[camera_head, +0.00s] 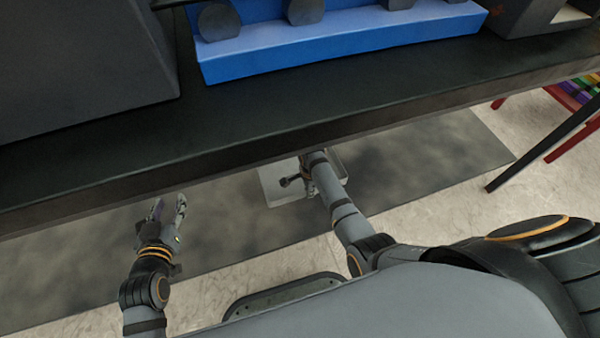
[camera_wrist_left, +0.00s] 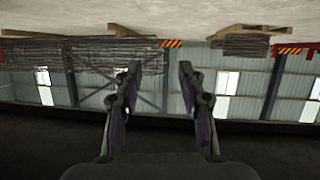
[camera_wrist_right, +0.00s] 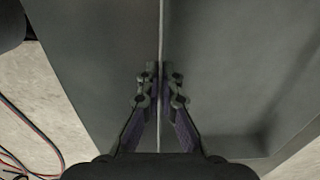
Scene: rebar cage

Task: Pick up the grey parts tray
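The grey parts tray (camera_head: 270,188) shows in part in the head view, just beyond the table's front edge and low beside it. My right arm and the table edge hide much of it. My right gripper (camera_head: 312,157) reaches down over it. In the right wrist view, my right gripper (camera_wrist_right: 161,80) has its fingers close together on either side of a thin upright wall of the tray (camera_wrist_right: 235,75), and appears shut on it. My left gripper (camera_head: 168,207) is left of the tray, apart from it. In the left wrist view it is open and empty (camera_wrist_left: 158,75).
A dark table (camera_head: 330,105) spans the view. On it stand a blue rack (camera_head: 330,38) with dark round pieces and a dark box (camera_head: 80,60) at left. A dark mat (camera_head: 420,155) lies on the pale floor. A red-framed item (camera_head: 570,140) stands at right.

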